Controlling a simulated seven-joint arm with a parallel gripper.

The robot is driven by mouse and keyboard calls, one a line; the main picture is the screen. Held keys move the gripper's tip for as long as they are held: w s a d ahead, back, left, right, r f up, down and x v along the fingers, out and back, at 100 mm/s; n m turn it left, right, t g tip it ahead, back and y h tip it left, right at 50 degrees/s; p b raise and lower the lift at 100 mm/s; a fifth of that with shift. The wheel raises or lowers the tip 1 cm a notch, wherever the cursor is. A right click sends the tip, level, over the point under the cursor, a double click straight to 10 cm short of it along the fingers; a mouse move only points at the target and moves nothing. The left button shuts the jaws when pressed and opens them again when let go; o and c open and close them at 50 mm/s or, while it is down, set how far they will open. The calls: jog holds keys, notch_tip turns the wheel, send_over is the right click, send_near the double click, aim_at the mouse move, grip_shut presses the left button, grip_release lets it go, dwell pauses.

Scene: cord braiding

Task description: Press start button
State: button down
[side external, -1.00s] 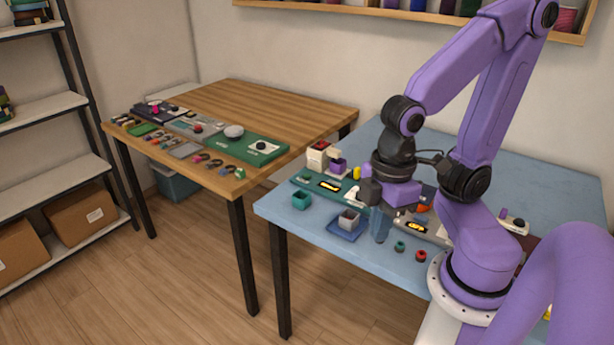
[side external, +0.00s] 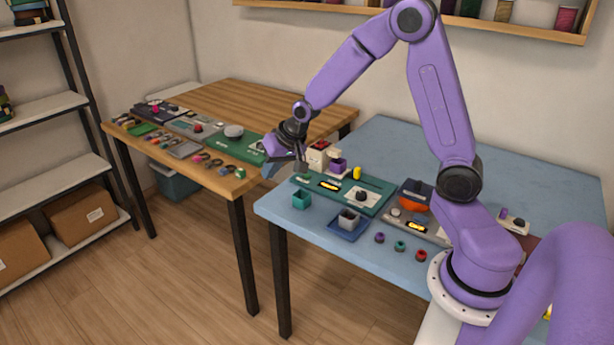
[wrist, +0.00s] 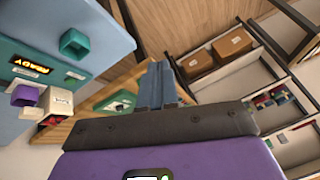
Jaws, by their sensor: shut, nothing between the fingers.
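My gripper (side external: 272,168) is shut and empty. It is in the air beside the left corner of the blue table, at the gap to the wooden table. In the wrist view its blue-grey fingers (wrist: 155,85) lie together. The green board (side external: 380,207) on the blue table carries a yellow-lit display (side external: 329,186) and a dark round knob (side external: 361,196) on a white plate. In the wrist view the display (wrist: 30,67) appears to read READY. A grey unit (side external: 434,238) to the right has another lit display (side external: 417,228). I cannot tell which part is the start button.
A white block (side external: 318,156) and a purple cup (side external: 337,165) stand behind the green board. A teal cup (side external: 301,200) and a grey cup on a blue tray (side external: 345,233) stand in front. The wooden table (side external: 240,105) at left holds several boards and parts.

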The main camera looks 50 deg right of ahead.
jog(key=w+d+f+m+t+h, duration=0.25)
jog(key=w+d+m, duration=0.3)
jog(key=d, duration=0.75)
jog(key=m+h, duration=0.3)
jog(key=m, duration=0.2)
send_over(309, 176)
notch_tip(309, 176, down, 4)
jog(key=shift+r+n+y, duration=0.2)
jog(key=shift+n+y, duration=0.05)
jog(key=shift+f, duration=0.15)
jog(key=shift+f, duration=4.25)
jog(key=shift+f, duration=0.1)
jog(key=shift+f, duration=0.35)
